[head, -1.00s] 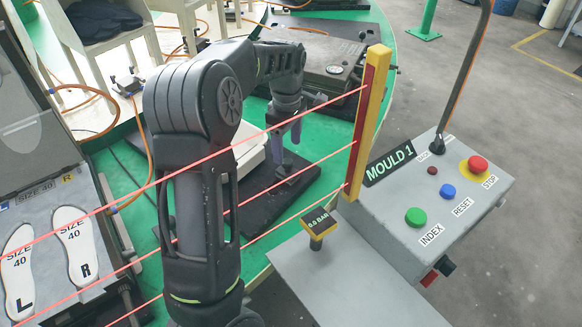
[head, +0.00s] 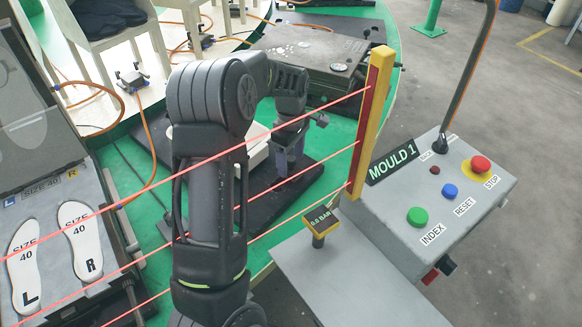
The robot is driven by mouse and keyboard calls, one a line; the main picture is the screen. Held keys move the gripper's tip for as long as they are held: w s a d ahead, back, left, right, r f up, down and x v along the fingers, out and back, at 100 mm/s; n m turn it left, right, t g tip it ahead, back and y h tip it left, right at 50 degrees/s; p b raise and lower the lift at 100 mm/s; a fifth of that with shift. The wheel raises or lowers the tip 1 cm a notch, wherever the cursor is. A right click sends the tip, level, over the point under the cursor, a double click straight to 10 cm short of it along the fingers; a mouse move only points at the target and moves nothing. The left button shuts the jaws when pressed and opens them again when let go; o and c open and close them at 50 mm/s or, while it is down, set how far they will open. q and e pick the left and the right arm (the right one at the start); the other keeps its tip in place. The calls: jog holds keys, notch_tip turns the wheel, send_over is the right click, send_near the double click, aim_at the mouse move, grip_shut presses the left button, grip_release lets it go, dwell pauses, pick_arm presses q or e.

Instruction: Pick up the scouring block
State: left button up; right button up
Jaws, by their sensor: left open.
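My left arm reaches through the red beams, over the green platform (head: 150,236). My left gripper (head: 287,166) points down over a black mat (head: 262,206), with its purplish fingers open and close to the mat. I cannot make out the scouring block with certainty; the gripper and forearm cover part of the mat. A pale slab (head: 259,152) lies just left of the gripper, partly hidden by my arm. My right gripper is out of view.
A yellow light-curtain post (head: 371,120) stands right of the gripper. A grey control box (head: 428,205) with several buttons is beyond it. Another mould with white insoles (head: 82,240) is at left. An orange hose (head: 148,150) curves nearby.

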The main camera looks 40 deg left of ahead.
pick_arm(q)
jog(key=shift+f, duration=0.75)
jog(key=shift+c, duration=0.2)
grip_shut()
dwell(0.3)
